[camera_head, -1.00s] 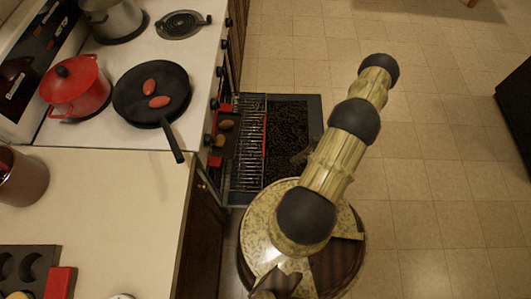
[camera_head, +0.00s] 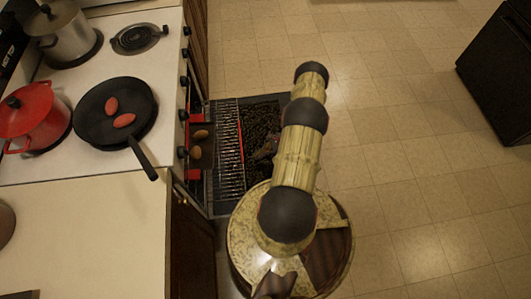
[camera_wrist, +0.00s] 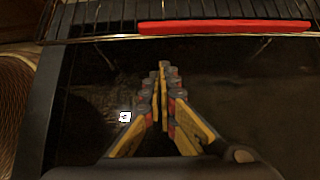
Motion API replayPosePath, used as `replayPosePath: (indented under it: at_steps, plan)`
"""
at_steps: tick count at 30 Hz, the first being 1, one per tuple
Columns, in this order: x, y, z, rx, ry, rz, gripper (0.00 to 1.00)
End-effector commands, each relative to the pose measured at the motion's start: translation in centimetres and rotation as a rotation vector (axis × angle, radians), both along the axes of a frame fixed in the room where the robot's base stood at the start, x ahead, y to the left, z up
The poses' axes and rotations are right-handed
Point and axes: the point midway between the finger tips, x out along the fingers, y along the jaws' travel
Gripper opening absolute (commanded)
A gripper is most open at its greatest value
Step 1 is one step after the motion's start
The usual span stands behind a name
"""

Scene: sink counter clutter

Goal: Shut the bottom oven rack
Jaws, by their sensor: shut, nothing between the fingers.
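The wire oven rack (camera_head: 229,160) is pulled out over the open oven door (camera_head: 262,118) in the head view. Its front edge carries a red strip. In the wrist view the rack (camera_wrist: 90,22) crosses the top, with the red strip (camera_wrist: 225,27) along its front bar. My gripper (camera_wrist: 162,70) is shut and empty, pointing at the rack's front edge, with a gap visible in the picture. In the head view my gripper (camera_head: 268,150) is partly hidden by my arm, above the dark door and right of the rack. Whether another rack lies below cannot be told.
Brown potato-like items (camera_head: 198,143) sit on a dark tray inside the oven opening. The stove top holds a black pan (camera_head: 90,100) with red items, a red pot (camera_head: 35,120) and a metal pot (camera_head: 68,38). Open tiled floor (camera_head: 400,150) lies to the right.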

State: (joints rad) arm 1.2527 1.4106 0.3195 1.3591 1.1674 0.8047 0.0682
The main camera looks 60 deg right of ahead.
Motion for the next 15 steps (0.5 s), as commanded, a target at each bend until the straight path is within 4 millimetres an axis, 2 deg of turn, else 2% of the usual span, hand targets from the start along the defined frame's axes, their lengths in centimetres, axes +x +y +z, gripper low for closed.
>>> replayPosePath:
  at_steps: [2, 9, 15]
  plan:
    - [0.8, 0.8, -1.3, 0.002, 0.000, 0.003, 0.00]
    - [3.2, 2.6, -0.8, -0.001, 0.000, 0.002, 0.00]
    - [3.7, 3.0, -0.7, -0.001, 0.000, 0.001, 0.00]
